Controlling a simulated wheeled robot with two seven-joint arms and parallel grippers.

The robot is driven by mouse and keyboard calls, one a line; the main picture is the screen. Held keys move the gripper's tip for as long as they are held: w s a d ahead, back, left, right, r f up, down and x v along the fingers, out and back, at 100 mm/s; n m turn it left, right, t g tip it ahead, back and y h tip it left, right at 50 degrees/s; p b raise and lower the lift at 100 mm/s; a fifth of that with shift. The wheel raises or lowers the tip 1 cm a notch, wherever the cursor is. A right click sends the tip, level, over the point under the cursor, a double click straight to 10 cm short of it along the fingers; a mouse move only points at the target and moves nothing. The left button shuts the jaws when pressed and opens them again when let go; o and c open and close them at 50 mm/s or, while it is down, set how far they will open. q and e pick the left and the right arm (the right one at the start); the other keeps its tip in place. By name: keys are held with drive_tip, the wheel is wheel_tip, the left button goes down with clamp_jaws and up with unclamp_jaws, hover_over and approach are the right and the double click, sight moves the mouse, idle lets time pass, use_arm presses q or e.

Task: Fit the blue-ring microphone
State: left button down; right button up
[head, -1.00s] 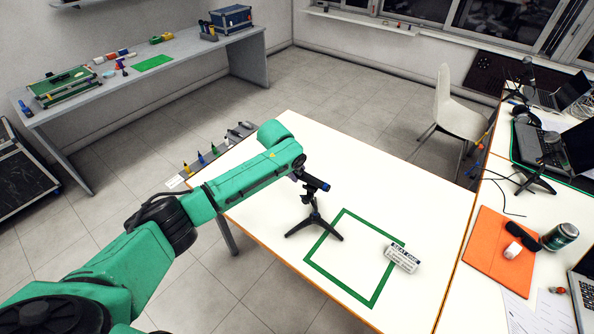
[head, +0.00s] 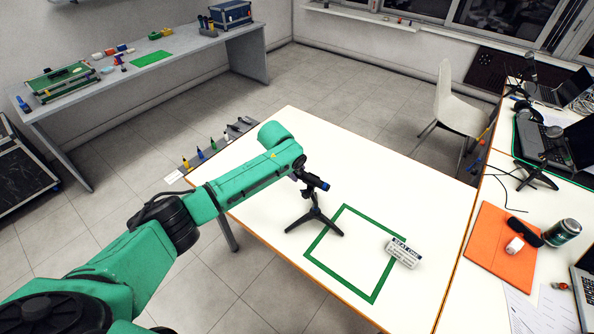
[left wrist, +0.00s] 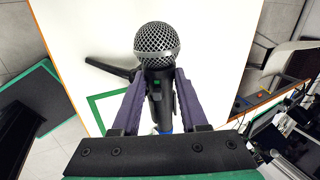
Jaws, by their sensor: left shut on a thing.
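The blue-ring microphone (head: 316,183) is black and lies nearly level at the top of a small black tripod stand (head: 315,217). In the left wrist view its silver grille (left wrist: 157,42) points up the picture, and its blue ring (left wrist: 164,131) shows low between the fingers. My left gripper (left wrist: 160,76) is shut on the microphone body, one finger on each side. In the head view the gripper (head: 298,173) is mostly hidden by my arm. I cannot tell whether the microphone sits in the stand's clip. My right gripper is not in view.
A rack (head: 190,162) with several colour-ringed items stands at the table's far left edge. An orange folder (head: 480,248) lies on the right table.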

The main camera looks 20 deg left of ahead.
use_arm(q)
drive_tip(key=shift+c, duration=1.8)
unclamp_jaws()
drive_tip(key=b+v, duration=0.2)
drive_tip(key=v, duration=1.2)
drive_tip(key=shift+r, duration=0.25)
